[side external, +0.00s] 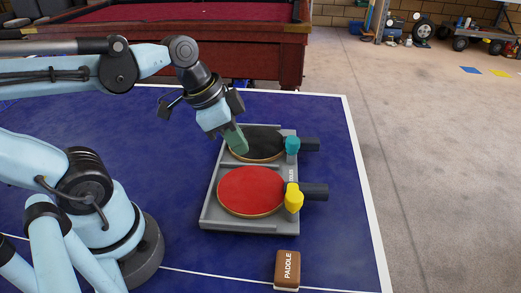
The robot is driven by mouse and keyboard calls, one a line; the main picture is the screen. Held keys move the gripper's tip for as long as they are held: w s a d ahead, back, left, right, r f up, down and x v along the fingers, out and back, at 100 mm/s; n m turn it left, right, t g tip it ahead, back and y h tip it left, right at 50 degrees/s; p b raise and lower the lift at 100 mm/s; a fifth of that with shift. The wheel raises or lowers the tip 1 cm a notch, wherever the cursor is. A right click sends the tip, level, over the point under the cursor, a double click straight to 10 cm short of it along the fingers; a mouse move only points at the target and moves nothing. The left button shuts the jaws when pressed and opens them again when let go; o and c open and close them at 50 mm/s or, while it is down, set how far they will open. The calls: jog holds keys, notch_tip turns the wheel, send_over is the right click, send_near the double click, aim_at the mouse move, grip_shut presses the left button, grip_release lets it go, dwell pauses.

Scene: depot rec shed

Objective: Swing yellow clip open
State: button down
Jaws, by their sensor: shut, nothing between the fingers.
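The yellow clip (293,198) lies across the handle of the red paddle (250,190), at the right side of the grey tray (212,200). A teal clip (292,145) lies across the handle of the black paddle (262,140), further back in the same tray. My gripper (239,146) points down over the left part of the black paddle. It is shut with nothing in it, and it is behind and to the left of the yellow clip, apart from it. I cannot tell whether its tips touch the black paddle.
A brown block marked PADDLE (287,269) stands on the blue table (345,215) in front of the tray. The table is clear to the right, up to its white edge. A red-topped billiard table (200,13) stands behind.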

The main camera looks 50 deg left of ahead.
aim_at(294, 193)
jog(key=shift+s+d+r+m+g+h, duration=0.25)
jog(key=shift+s+d+m+g+h, duration=0.1)
jog(key=shift+m, duration=0.45)
jog(key=shift+s+d+r+m+g+h, duration=0.25)
jog(key=shift+s+d+m+g, duration=0.1)
jog(key=shift+m, duration=0.45)
jog(key=shift+w+f, duration=0.1)
jog(key=shift+x, duration=4.95)
jog(key=shift+w+d, duration=1.35)
jog(key=shift+w, duration=0.05)
